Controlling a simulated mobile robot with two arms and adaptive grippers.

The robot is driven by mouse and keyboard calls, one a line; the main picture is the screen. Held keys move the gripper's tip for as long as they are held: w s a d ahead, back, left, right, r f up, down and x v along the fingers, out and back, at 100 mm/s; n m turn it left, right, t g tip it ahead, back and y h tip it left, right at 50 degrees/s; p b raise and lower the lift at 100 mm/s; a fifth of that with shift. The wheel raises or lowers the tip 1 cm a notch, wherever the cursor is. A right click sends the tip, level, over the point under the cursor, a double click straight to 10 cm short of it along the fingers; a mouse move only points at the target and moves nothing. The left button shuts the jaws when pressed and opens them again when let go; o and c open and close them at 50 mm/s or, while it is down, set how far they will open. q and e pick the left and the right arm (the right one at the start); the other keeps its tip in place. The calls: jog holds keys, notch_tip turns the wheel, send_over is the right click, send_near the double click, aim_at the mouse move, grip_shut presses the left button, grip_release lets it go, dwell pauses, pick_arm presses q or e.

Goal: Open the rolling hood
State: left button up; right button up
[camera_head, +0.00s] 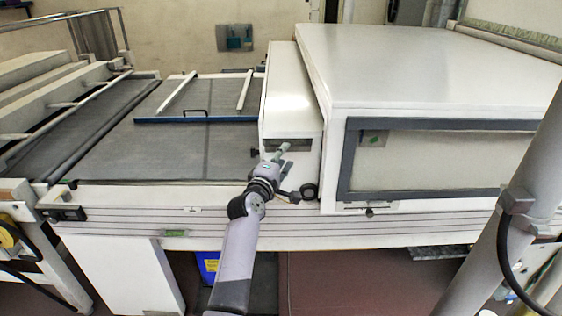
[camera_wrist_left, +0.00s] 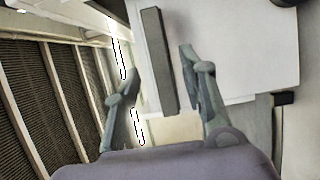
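The rolling hood (camera_head: 288,85) is a narrow white cover over the mesh belt, left of the large white tunnel housing. A dark handle (camera_head: 288,145) shows on its front face. My left gripper (camera_head: 281,153) is at that front face, near the handle. In the left wrist view my left gripper (camera_wrist_left: 147,66) is open, with its two fingers well apart. A long dark grey bar, apparently the handle (camera_wrist_left: 158,60), shows between the fingers against the white face. No finger clearly touches it. My right gripper is in no view.
The large white housing (camera_head: 430,65) with a grey-framed window stands right of the hood. The belt (camera_head: 175,155) is open on the left, with a blue bar (camera_head: 200,119) and pale rails above it. The front rail (camera_head: 130,200) runs below.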

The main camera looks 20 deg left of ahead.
pick_arm(q)
jog(key=shift+s+a, duration=0.1)
jog(key=shift+s, duration=0.9)
jog(key=shift+f, duration=0.15)
